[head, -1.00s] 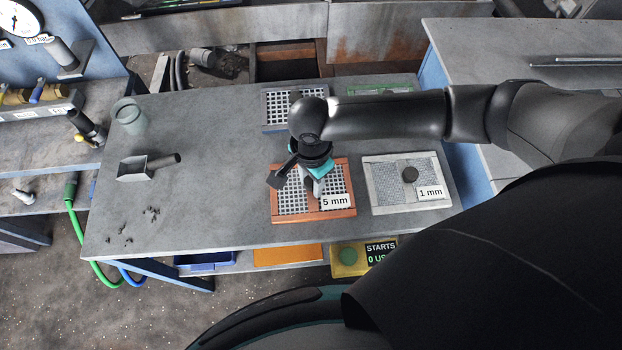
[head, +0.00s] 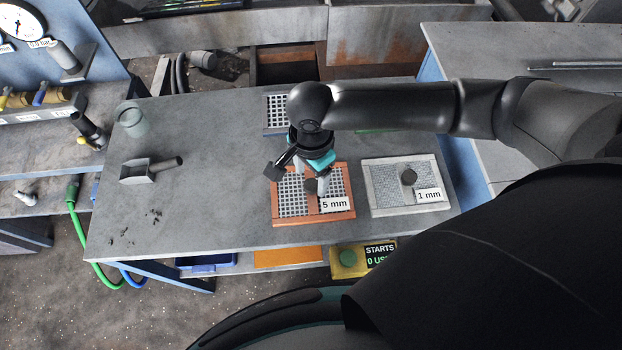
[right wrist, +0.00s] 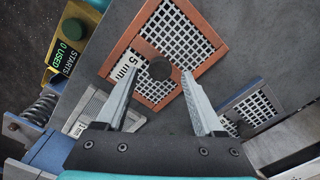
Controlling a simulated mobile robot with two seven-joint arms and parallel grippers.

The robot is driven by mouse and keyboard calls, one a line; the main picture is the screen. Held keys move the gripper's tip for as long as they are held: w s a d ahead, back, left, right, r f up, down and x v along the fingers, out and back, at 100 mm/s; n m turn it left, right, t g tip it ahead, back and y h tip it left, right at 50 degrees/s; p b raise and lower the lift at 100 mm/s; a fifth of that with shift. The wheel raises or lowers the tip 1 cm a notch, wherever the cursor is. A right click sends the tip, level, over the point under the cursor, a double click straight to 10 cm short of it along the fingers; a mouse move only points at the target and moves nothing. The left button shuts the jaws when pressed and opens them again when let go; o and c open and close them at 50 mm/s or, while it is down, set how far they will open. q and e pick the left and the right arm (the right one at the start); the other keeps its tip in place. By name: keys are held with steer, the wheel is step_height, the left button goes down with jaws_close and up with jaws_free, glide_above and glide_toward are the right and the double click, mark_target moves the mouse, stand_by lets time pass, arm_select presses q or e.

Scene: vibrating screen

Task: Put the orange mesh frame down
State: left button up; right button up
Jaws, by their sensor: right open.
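The orange mesh frame (head: 281,212) lies flat on the grey bench top, with a white "5 mm" label and a dark round knob (head: 311,186) at its middle. My right gripper (head: 317,182) is open and empty just above the knob. The right wrist view shows the same orange frame (right wrist: 193,75), with the knob (right wrist: 160,69) between and beyond the two spread fingers (right wrist: 160,75). The fingers look clear of the knob. My left gripper is not in view.
A grey "1 mm" mesh frame (head: 384,207) lies just right of the orange one. A blue-grey mesh frame (head: 275,112) lies behind, partly hidden by my arm. A scoop (head: 140,172) and a glass jar (head: 130,120) stand left.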

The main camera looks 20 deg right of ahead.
mark_target(311, 185)
step_height(311, 185, up, 8)
steer(key=p, duration=0.1)
stand_by(0.4)
